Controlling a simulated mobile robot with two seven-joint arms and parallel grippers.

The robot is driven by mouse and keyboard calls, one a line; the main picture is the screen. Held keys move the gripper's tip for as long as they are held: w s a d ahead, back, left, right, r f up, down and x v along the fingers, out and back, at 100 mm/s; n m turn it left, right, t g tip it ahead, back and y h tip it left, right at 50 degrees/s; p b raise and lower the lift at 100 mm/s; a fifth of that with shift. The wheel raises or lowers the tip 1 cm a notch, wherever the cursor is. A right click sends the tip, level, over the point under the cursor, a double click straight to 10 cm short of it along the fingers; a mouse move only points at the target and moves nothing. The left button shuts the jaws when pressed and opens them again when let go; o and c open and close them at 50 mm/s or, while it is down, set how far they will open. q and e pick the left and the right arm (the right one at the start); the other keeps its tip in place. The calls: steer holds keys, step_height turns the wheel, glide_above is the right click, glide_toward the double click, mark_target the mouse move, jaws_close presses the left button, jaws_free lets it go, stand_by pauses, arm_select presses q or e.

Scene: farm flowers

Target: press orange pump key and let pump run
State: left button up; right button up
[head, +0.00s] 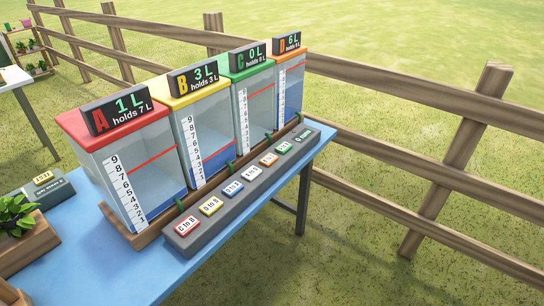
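The orange pump key (269,159) sits on the grey key panel (218,207), near its far right end. It stands between a white key (252,173) and a green key (284,147); its label is too small to read surely. Four clear tanks stand in a row behind the panel: red-topped tank A (125,160) reads 1 L, yellow-topped tank B (207,125) reads 3 L, green-topped tank C (256,105) reads 0 L, and orange-topped tank D (290,90) reads 6 L. Blue liquid shows in A, B and D. Neither of my grippers is in view.
The tanks and panel stand on a blue table (110,268). A small dark display box (48,191) and a potted plant (14,215) are at the left. A wooden fence (430,95) runs behind.

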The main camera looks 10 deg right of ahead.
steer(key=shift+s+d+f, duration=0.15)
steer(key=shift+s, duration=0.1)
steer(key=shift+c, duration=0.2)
